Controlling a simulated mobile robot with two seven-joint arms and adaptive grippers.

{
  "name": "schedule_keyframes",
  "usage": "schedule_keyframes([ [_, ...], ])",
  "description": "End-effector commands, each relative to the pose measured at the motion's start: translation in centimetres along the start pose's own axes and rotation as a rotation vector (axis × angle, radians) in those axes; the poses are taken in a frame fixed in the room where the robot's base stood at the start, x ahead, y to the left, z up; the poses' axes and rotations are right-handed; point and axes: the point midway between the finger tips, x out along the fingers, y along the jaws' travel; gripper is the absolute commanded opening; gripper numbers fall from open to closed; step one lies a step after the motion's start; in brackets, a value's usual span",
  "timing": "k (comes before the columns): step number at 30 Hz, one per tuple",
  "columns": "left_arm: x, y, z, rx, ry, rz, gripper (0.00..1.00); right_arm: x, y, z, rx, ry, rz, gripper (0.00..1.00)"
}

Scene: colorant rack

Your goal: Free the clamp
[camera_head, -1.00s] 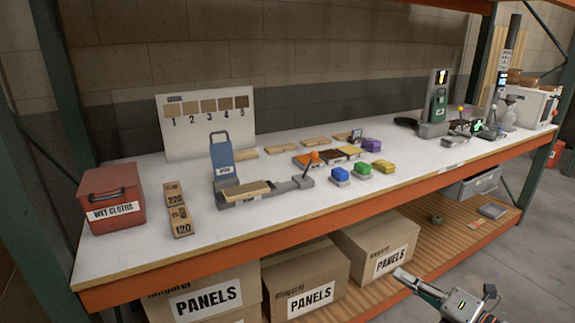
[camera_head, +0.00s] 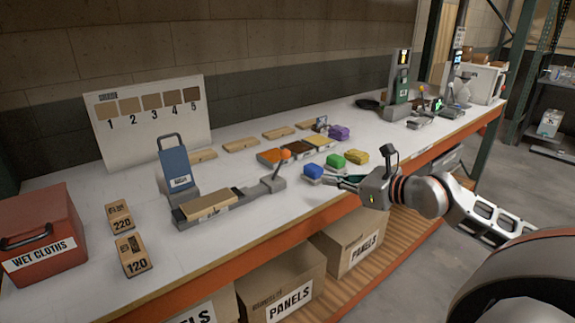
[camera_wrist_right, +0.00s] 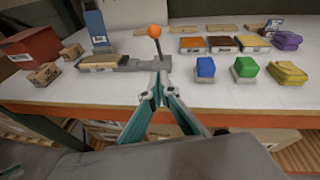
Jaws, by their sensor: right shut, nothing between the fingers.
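The clamp (camera_head: 205,214) is a long grey fixture on the white bench, with a wooden panel (camera_head: 209,203) lying on its left part. Its lever with an orange ball knob (camera_head: 285,154) stands tilted up at the right end; the knob also shows in the wrist view (camera_wrist_right: 155,31). My right gripper (camera_head: 343,181) is at the bench's front edge, to the right of the lever and apart from it, near the blue block. In the wrist view its fingertips (camera_wrist_right: 160,86) are together and empty, pointing toward the lever base. My left gripper is not in view.
Blue (camera_head: 312,171), green (camera_head: 336,161) and yellow (camera_head: 357,157) blocks sit close to my right gripper. A blue upright holder (camera_head: 175,166) stands behind the clamp. Sanding blocks marked 220 (camera_head: 119,214) and 120 (camera_head: 133,257) and a red box (camera_head: 40,235) stand left. The bench front is clear.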

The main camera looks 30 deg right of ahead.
Motion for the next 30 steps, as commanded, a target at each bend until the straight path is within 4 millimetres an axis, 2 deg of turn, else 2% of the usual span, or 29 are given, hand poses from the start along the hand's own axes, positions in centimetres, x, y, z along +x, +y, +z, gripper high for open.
schedule_keyframes([
  [8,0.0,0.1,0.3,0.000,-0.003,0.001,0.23,0.6,0.0,0.0,0.003,-0.001,0.001,0.00],
  [30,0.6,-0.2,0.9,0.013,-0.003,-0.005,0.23,7.9,0.0,0.0,0.002,-0.002,0.000,0.00],
])
